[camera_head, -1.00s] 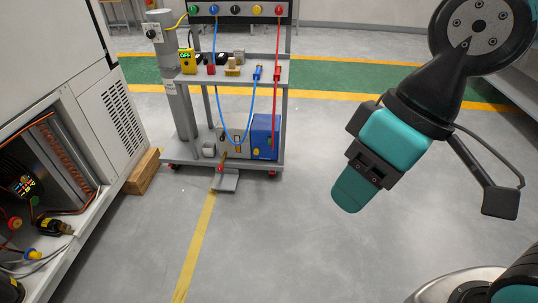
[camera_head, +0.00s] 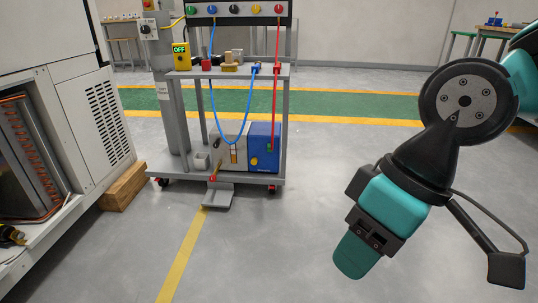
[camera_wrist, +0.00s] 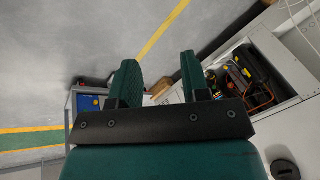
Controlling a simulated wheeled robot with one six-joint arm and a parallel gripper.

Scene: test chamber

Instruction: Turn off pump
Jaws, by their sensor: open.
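The pump (camera_head: 247,147) is a grey and blue box on the low shelf of a grey trolley (camera_head: 225,72) in the head view. Its blue end is at the right, and a dark switch-like part shows on it. A blue hose and a red hose run down toward it. A yellow box (camera_head: 181,55) reading "OFF" stands at the left of the upper shelf. My gripper (camera_head: 352,257) is to the right of the trolley, well apart from it and nearer to me. In the wrist view the two green fingers (camera_wrist: 162,80) are apart with nothing between them.
A white cabinet (camera_head: 97,105) with an open front stands at the left. A wooden block (camera_head: 124,187) lies beside it. A pedal-like plate (camera_head: 218,195) sticks out at the trolley's foot.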

